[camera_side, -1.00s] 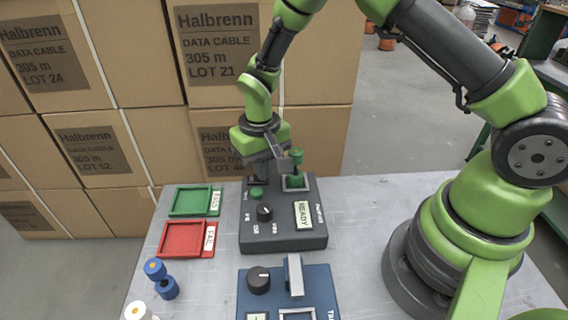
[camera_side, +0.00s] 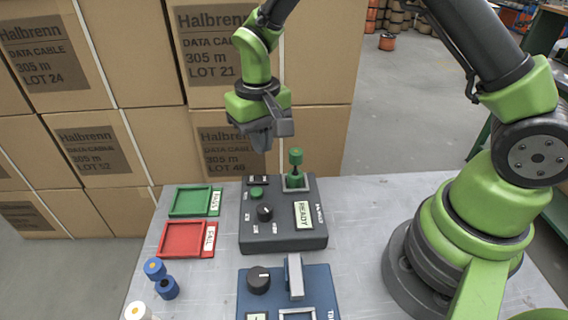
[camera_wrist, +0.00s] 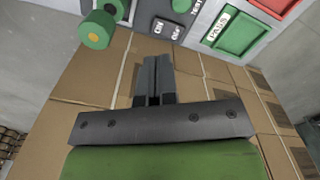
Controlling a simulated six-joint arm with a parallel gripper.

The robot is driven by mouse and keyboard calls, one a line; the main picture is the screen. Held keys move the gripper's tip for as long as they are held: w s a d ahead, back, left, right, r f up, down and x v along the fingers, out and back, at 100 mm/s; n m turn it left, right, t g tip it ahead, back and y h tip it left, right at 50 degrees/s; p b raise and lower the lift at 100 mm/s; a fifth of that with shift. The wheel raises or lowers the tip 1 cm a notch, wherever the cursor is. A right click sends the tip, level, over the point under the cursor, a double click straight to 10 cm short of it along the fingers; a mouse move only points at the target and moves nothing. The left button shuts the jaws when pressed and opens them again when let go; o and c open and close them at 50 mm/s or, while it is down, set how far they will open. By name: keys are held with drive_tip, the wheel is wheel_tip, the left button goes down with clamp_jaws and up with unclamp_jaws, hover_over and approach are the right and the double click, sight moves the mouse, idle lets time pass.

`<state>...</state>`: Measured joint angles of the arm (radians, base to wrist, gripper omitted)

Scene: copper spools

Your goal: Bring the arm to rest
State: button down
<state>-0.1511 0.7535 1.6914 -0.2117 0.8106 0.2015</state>
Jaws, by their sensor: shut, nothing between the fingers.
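My gripper (camera_side: 262,142) is raised in the air above the far end of the dark grey tester (camera_side: 284,243), apart from it. In the wrist view its two fingers (camera_wrist: 153,68) are shut together with nothing between them. A green spool (camera_side: 296,157) stands upright on the tester's far right corner, to the right of my gripper and apart from it. The green spool also shows at the top left of the wrist view (camera_wrist: 97,30). The tester's display reads READY.
The green PASS tray (camera_side: 190,201) and red FAIL tray (camera_side: 186,238) lie left of the tester. Blue spools (camera_side: 167,288) and a white spool (camera_side: 137,311) stand at the front left. A blue device (camera_side: 322,277) is in front. Stacked cartons (camera_side: 320,130) rise behind the table.

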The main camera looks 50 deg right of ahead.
drive_tip(key=s+d+r+t+y, duration=0.1)
drive_tip(key=s+r+t, duration=0.1)
drive_tip(key=s+r, duration=0.5)
drive_tip(key=s+d+r+t, duration=0.15)
drive_tip(key=s+r, duration=0.25)
drive_tip(key=r, duration=0.7)
drive_tip(key=s+r+m+t+y, duration=0.1)
drive_tip(key=s+t, duration=0.2)
drive_tip(key=s, duration=0.5)
drive_tip(key=shift+s+r+t, duration=0.25)
drive_tip(key=shift+s+t, duration=0.05)
drive_tip(key=shift+t, duration=0.05)
drive_tip(key=shift+w, duration=0.1)
